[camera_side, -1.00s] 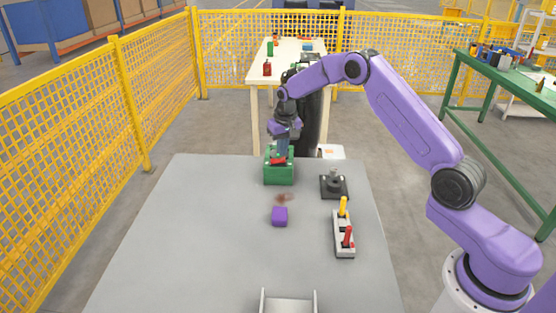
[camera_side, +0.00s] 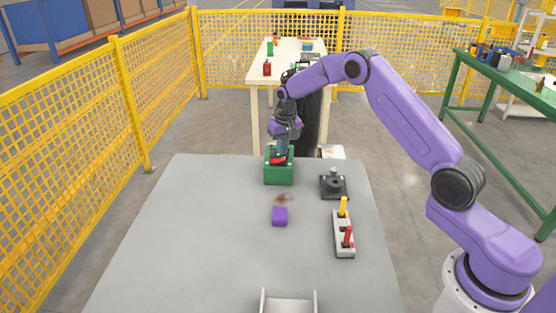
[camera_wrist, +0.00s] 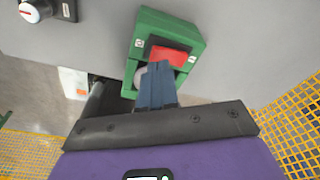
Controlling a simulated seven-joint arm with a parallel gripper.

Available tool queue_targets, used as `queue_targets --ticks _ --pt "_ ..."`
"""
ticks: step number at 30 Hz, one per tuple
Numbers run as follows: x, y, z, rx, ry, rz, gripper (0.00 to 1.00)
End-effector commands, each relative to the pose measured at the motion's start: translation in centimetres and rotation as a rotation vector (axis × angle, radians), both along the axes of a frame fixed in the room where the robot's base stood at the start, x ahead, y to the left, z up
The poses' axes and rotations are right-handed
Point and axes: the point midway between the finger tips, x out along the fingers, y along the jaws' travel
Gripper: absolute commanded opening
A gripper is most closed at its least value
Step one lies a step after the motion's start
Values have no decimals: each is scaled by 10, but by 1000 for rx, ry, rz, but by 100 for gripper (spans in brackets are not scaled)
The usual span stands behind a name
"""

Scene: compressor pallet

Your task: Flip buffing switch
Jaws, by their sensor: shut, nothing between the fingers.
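A green switch box (camera_side: 279,178) with a red rocker (camera_side: 278,160) stands at the far end of the grey table. In the wrist view the green box (camera_wrist: 195,37) and its red rocker (camera_wrist: 170,53) show close up, partly covered by the fingers. My gripper (camera_side: 281,154) points down at the box from above. In the wrist view my gripper (camera_wrist: 156,68) has its blue-grey fingers together and empty, with the tips at the rocker's edge. I cannot tell whether they touch it.
A purple block (camera_side: 280,216) lies nearer on the table (camera_side: 190,235), beside a brown smear. At the right are a black base with a knob (camera_side: 333,186) and a grey panel with yellow and red levers (camera_side: 343,245). A grey tray (camera_side: 289,305) is at the near edge. The table's left side is clear.

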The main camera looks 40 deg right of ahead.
Motion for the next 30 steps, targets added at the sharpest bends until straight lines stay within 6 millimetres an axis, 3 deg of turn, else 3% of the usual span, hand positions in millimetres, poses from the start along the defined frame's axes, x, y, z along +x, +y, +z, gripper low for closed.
queue_targets --ticks 30 --pt "0 0 -10 0 1 0 0"
